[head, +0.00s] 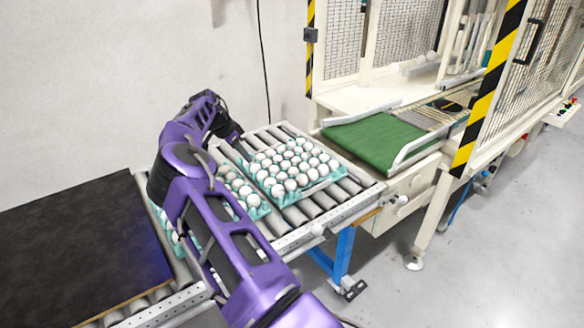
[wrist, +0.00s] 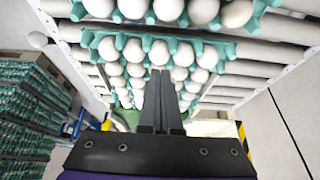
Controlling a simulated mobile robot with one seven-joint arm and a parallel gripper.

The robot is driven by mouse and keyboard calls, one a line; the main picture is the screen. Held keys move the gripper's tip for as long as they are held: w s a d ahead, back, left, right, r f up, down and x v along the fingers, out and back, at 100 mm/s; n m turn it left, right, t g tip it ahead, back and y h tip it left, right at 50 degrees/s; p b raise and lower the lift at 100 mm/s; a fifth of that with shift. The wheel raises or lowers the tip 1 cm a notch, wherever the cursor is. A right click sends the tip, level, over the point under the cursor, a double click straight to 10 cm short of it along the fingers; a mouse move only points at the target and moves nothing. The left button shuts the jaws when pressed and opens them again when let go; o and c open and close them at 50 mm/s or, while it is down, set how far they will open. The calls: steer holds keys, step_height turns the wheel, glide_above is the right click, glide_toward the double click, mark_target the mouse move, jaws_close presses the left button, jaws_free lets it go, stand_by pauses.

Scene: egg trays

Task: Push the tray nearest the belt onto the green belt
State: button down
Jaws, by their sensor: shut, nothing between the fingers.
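The tray nearest the belt (head: 314,187) is teal and full of white eggs. It lies on the roller conveyor, short of the green belt (head: 375,140), with a gap between them. It also shows in the wrist view (wrist: 226,48), behind my fingers. A second egg tray (head: 259,213) lies behind it, partly hidden by my arm. My gripper (head: 239,143) is at the far left side of the nearest tray, close to the rollers. In the wrist view my fingers (wrist: 160,74) are shut and empty, overlapping the eggs. I cannot tell whether they touch the tray.
Bare rollers (head: 345,188) lie between the nearest tray and the belt side. A white guide rail (head: 413,150) borders the belt. A caged machine with a striped post (head: 488,90) stands at right. A dark panel (head: 85,245) lies at left. Stacked trays (wrist: 30,105) show in the wrist view.

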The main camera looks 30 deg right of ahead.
step_height(320, 180, down, 10)
steer(key=b, duration=0.4)
steer(key=shift+r, duration=0.1)
